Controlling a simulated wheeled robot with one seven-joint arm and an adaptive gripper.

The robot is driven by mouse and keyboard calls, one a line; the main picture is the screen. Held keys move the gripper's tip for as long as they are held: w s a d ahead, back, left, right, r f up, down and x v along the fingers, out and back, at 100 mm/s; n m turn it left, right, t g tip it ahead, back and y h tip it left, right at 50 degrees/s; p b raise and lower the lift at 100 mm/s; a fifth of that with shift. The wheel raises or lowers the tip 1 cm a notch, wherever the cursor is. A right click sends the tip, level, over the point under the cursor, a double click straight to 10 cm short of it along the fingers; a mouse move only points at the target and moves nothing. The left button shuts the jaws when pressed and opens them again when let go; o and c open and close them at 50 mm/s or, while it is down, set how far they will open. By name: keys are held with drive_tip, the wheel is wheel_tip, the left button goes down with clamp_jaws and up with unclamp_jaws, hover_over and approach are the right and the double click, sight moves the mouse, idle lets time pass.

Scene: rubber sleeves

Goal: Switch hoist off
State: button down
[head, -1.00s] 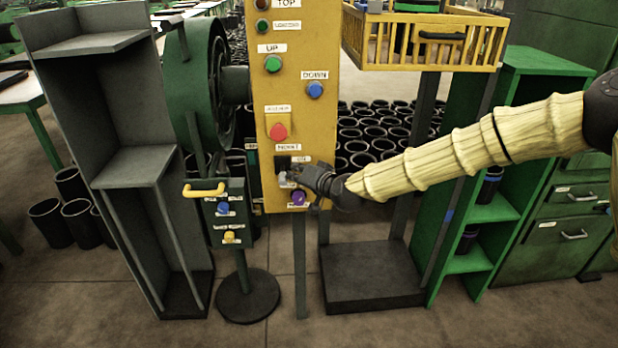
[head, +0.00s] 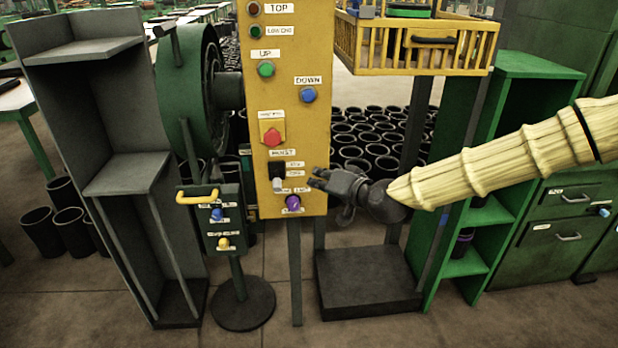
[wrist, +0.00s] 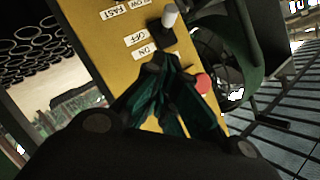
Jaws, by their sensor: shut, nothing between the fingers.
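The yellow control panel (head: 322,130) stands upright in the middle of the head view. Its hoist switch (head: 278,184) is a pale lever on a black plate, beside two small labels. In the wrist view the labels read ON and OFF, and the lever (wrist: 169,17) points toward the OFF side, away from ON. In the head view it points down. My gripper (head: 316,179) is shut and empty, just right of the switch and apart from the lever. In the wrist view its dark green fingers (wrist: 165,75) lie in front of the panel and hide part of it.
A red button (head: 271,134) sits above the switch and a purple knob (head: 293,203) below it. A small green control stand (head: 225,225) is at left. A yellow basket (head: 410,50) and green shelf (head: 470,262) are at right.

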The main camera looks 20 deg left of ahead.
drive_tip(key=shift+v, duration=0.8)
